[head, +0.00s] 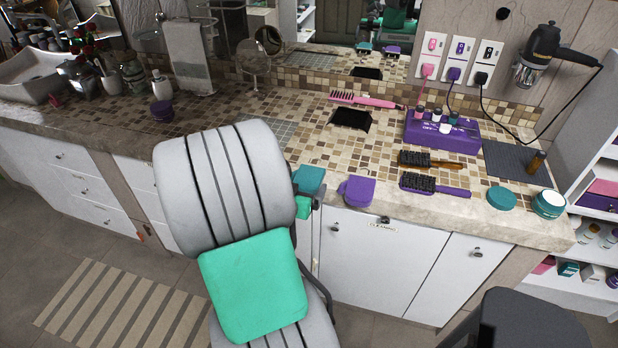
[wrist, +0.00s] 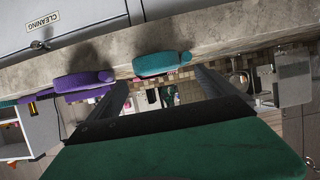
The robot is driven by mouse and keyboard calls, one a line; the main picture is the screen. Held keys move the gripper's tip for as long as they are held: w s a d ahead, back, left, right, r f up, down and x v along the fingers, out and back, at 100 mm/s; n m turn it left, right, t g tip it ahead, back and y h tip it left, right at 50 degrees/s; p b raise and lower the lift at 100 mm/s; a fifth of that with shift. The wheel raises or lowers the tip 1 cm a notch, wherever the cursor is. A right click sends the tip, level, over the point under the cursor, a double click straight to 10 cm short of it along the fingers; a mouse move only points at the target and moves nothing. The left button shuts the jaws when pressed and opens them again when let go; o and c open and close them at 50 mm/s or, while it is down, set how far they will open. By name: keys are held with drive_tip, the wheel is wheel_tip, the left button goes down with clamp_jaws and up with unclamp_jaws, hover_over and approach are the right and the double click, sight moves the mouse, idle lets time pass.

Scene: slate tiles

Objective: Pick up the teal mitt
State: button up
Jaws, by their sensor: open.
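The teal mitt (head: 310,177) lies at the front edge of the tiled counter, just right of my grey arm, which partly hides it in the head view. In the wrist view the teal mitt (wrist: 160,64) shows beyond my gripper (wrist: 160,86), roughly between the two dark fingers. The fingers are apart, with nothing held between them. I cannot tell the exact gap to the mitt. In the head view my arm mostly hides the gripper.
A purple mitt (head: 357,191) lies close by to the right, also in the wrist view (wrist: 82,81). A black tray-like patch (head: 351,118) lies behind. White cabinets (head: 370,255) front the counter.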

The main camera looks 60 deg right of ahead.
sight(309, 175)
drive_tip(key=p+x, duration=0.2)
drive_tip(key=x, duration=0.5)
drive_tip(key=shift+s+d+r, duration=0.1)
drive_tip(key=shift+s+d, duration=0.05)
drive_tip(key=shift+c, duration=0.4)
drive_tip(key=shift+r, duration=0.1)
drive_tip(key=c, duration=1.5)
